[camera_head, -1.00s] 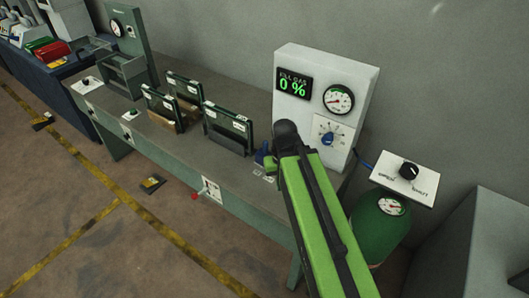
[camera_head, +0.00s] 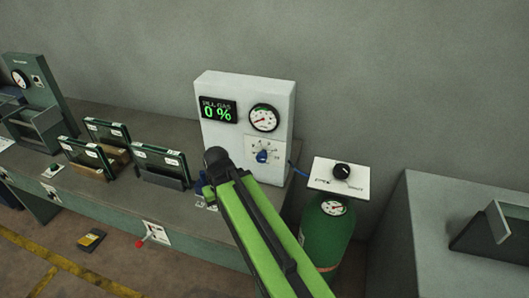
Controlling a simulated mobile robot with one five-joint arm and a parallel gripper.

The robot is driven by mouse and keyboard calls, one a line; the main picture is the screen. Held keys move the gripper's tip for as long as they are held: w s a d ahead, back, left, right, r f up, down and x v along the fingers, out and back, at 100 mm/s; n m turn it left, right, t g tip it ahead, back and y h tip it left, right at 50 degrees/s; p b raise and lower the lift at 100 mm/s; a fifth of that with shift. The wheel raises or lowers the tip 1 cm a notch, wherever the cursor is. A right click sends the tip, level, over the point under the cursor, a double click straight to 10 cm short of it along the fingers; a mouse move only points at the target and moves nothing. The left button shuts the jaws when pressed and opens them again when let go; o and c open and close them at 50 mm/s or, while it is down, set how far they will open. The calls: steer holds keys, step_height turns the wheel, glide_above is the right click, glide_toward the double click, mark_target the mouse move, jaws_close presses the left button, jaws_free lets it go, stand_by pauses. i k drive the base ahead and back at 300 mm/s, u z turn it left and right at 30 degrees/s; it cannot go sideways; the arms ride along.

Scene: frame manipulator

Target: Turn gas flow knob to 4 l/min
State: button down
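A white gas panel (camera_head: 213,137) stands on the bench against the wall. Below the gauge is a blue gas flow knob (camera_head: 262,156) on a white scale plate; the scale numbers are too small to read. My green arm reaches up from the bottom, its dark elbow in front of the panel's lower left. A small blue part, possibly of my gripper, shows just left of the elbow. The gripper's fingers are not clearly visible.
A green gas cylinder (camera_head: 326,238) with a gauge stands right of the bench, below a white plate with a black knob (camera_head: 342,171). Several framed panes (camera_head: 160,165) stand on the bench (camera_head: 95,196) to the left. A grey cabinet (camera_head: 415,235) is at the right.

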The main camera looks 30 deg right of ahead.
mark_target(262, 156)
steer(key=u, duration=1.55)
steer(key=k, duration=1.45)
steer(key=u, duration=0.35)
steer(key=i, duration=1)
steer(key=u, duration=0.1)
